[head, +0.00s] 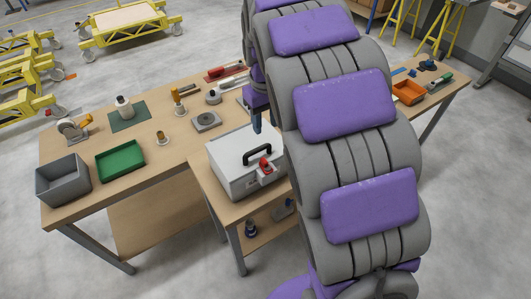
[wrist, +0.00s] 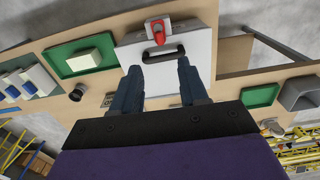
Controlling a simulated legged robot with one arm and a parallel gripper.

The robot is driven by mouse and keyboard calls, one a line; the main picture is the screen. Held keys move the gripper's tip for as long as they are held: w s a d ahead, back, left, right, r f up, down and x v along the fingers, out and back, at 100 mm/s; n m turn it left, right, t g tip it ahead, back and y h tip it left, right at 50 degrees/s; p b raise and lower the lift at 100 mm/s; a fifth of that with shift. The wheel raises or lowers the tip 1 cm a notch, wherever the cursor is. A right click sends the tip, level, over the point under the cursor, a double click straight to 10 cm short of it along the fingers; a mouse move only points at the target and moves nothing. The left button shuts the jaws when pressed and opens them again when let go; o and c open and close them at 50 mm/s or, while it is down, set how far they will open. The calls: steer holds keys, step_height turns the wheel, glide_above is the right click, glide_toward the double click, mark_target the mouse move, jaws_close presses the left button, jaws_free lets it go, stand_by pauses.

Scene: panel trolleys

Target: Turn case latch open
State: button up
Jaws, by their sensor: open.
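A light grey case (head: 228,156) with a black carry handle (head: 257,152) stands on a wooden bench. The wrist view shows the case (wrist: 200,50), the handle (wrist: 163,54) and the red latch (wrist: 157,30) from above. My gripper (wrist: 158,65) is open, with two dark blue fingers spread apart and nothing between them. The fingers appear above the case near the handle, apart from the latch. In the head view my gripper (head: 257,121) is mostly hidden behind my arm.
A long wooden table behind holds a grey bin (head: 63,181), a green tray (head: 120,160), a grey block (head: 206,121) and several small parts. An orange tray (head: 409,92) stands at the right. Yellow trolleys (head: 125,22) stand on the floor behind.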

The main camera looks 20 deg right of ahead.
steer(key=w, duration=0.2)
steer(key=b, duration=0.3)
glide_toward(264, 160)
step_height(264, 160, down, 9)
steer(key=shift+f, duration=0.1)
steer(key=shift+c, duration=0.2)
jaws_close()
